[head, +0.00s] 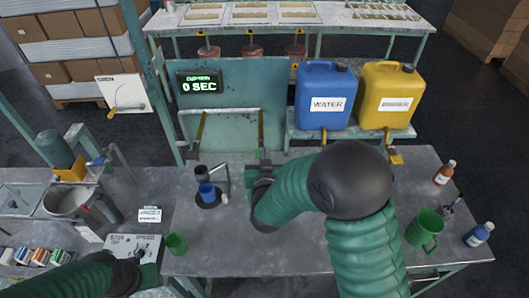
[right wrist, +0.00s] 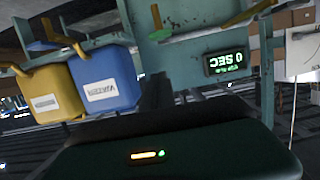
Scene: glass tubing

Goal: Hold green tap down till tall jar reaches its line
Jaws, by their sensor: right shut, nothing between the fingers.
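My right arm reaches in from the right in the head view. Its gripper (head: 262,182) is shut and empty, low over the table by a small green fitting (head: 264,157) at the foot of a pipe frame. I cannot tell whether this fitting is the green tap, or whether the gripper touches it. A blue vessel (head: 207,192) stands upright on a dark round base left of the gripper. I cannot tell whether it is the tall jar, and no line is readable. My left gripper (head: 149,275) is at the bottom left; its fingers are unclear.
A blue WATER canister (head: 323,92) and a yellow canister (head: 388,95) stand on a raised shelf. A display (head: 199,84) reads 0 SEC. A green cup (head: 176,243), green jug (head: 424,229) and small bottles (head: 478,235) stand on the table (head: 300,262).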

